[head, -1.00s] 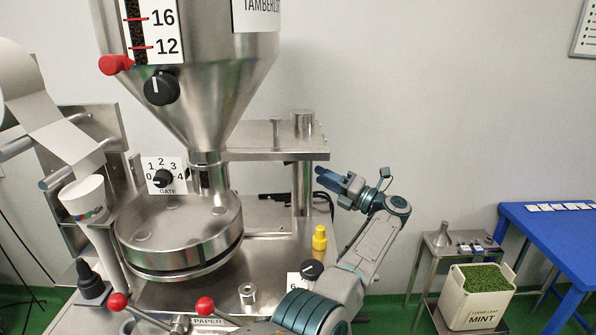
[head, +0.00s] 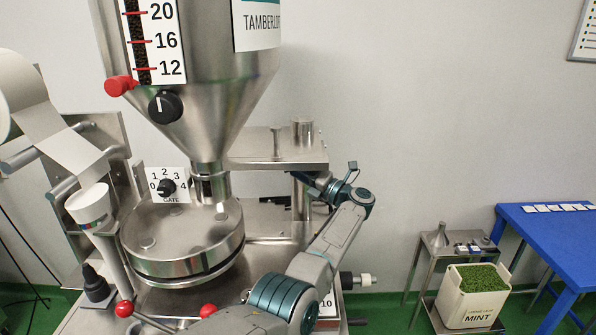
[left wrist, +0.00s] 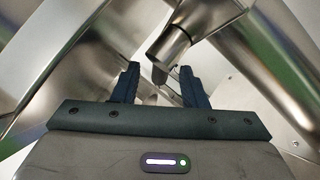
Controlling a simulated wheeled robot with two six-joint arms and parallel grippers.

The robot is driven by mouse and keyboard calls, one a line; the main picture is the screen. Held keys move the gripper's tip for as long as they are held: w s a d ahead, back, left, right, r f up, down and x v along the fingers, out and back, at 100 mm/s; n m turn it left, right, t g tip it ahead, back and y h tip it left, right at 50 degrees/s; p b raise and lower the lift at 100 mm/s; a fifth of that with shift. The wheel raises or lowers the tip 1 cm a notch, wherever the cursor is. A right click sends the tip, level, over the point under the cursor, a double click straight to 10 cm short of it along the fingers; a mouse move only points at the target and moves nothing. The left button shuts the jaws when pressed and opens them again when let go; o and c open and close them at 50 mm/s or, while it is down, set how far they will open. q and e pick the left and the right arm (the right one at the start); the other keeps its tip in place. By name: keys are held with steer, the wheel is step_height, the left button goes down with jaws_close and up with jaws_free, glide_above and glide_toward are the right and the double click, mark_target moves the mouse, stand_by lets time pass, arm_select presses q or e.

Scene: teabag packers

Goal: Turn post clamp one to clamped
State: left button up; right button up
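My left gripper (head: 314,184) is beside the upright metal post (head: 299,195) under the flat metal shelf, in the head view. In the left wrist view its two dark fingers (left wrist: 160,85) are apart. A metal stub with a dark tip (left wrist: 172,45) reaches down between them, with no clear contact; I cannot tell whether it is post clamp one's lever. Black lever-like parts (head: 274,199) show left of the post in the head view. The clamp's marking and position are not readable. My right gripper is not in view.
The steel hopper (head: 210,110) and round pan (head: 180,235) stand left of my arm. The shelf (head: 270,150) is just above my gripper. A white-tipped black knob (head: 364,280) sits right of my forearm.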

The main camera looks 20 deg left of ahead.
arm_select(q)
jaws_close()
steer(key=m+t+b, duration=0.1)
steer(key=b, duration=0.1)
steer(key=shift+a+r+y+b, duration=0.1)
steer(key=shift+y+b, duration=0.25)
steer(key=shift+y, duration=0.05)
steer(key=shift+o, duration=0.4)
jaws_free()
